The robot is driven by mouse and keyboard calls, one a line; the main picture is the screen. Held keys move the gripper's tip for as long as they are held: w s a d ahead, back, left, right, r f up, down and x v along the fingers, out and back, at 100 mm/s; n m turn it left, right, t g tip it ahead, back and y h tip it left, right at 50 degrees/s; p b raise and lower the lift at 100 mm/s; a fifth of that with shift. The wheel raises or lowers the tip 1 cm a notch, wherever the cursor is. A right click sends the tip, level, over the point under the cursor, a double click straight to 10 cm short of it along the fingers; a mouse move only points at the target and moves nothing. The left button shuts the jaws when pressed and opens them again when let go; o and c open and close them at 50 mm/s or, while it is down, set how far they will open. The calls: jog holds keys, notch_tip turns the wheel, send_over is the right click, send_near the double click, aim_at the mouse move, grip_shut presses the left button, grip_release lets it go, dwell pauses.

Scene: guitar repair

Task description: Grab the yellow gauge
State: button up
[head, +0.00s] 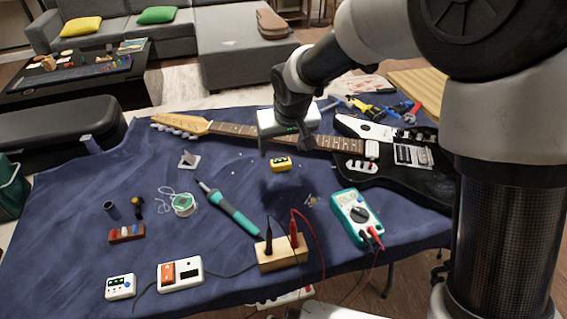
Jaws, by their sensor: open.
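The yellow gauge (281,164) is a small yellow box with a dark display face. It lies on the blue cloth near the middle of the table, in front of the guitar neck. My gripper (284,148) hangs from above, close to the gauge and just behind or over it in the head view. The gripper is open and nothing shows between its fingers. One dark finger shows left of the gauge; the other is hard to make out. I cannot tell the exact height of the fingers above the gauge.
The black electric guitar (395,165) lies behind and right. A teal multimeter (356,217) stands front right, a soldering iron (230,209) front left, and a wooden block (282,252) with probes in front. Pliers (372,108) lie at the back. Cloth around the gauge is mostly clear.

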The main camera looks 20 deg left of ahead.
aim_at(281, 161)
jog(key=x, duration=0.3)
jog(key=shift+w+f, duration=0.15)
jog(key=b+x, duration=0.1)
jog(key=x, duration=0.1)
jog(key=b+x, duration=0.1)
jog(key=x, duration=0.2)
jog(key=shift+d+f, duration=0.1)
jog(key=shift+d, duration=0.1)
jog(key=c, duration=1.2)
